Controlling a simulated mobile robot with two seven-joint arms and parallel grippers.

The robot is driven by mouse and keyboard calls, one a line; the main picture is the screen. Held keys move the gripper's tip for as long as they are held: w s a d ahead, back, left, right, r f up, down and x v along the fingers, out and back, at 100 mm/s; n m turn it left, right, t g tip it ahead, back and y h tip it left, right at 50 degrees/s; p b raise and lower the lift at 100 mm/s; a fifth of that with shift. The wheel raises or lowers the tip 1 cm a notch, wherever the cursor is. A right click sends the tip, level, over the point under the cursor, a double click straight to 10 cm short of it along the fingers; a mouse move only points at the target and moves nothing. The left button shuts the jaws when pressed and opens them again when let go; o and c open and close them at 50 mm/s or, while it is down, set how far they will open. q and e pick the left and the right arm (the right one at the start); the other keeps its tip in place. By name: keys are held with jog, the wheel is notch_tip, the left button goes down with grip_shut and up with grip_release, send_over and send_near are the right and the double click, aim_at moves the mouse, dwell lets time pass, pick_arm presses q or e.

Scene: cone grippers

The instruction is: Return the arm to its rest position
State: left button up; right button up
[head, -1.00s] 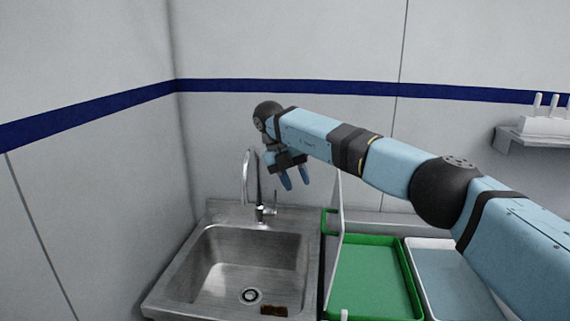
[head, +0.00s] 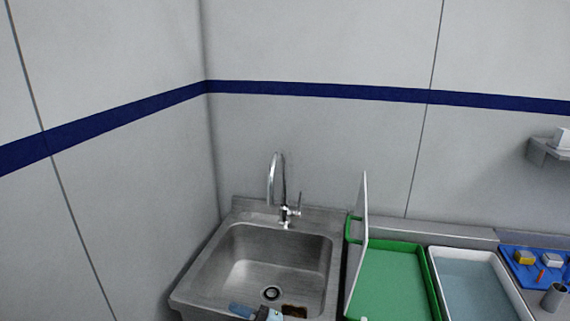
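Two small light-blue pieces show at the bottom edge of the head view, in front of the sink's lower part. They look like a gripper's fingertips (head: 257,312), set apart from each other, with a bit of grey between. The rest of that gripper and its arm are below the picture, so I cannot tell which arm it belongs to. Nothing shows held between the tips. No other part of my arms is in view.
The steel sink (head: 205,285) has a tall tap (head: 272,180) behind it and a brown item (head: 295,311) in it. To its right stand an upright white panel (head: 362,225), a green tray (head: 385,285), a white-rimmed tray (head: 470,285) and a blue rack (head: 535,268).

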jog(key=s+d+f+m+t+h+p, duration=0.1)
jog(key=s+d+f+m+t+h, duration=0.25)
jog(key=d+m+t+h, duration=0.35)
jog(key=s+d+f+m+t+h, duration=0.2)
jog(key=d+f+m+t+h, duration=0.25)
jog(key=d+m, duration=0.4)
jog(key=s+d+f+m+g+h, duration=0.2)
jog(key=s+d+f+m+h, duration=0.1)
jog(key=s+d, duration=0.4)
jog(key=s+d+f+m+g+h+p, duration=0.1)
jog(key=s+d+f+m+g+h, duration=0.2)
jog(key=s+d+f, duration=0.3)
jog(key=s+d, duration=0.1)
jog(key=s, duration=0.1)
jog(key=shift+s+d+f+m+g, duration=0.2)
jog(key=shift+s+d+m+g, duration=0.15)
jog(key=shift+s+d, duration=0.05)
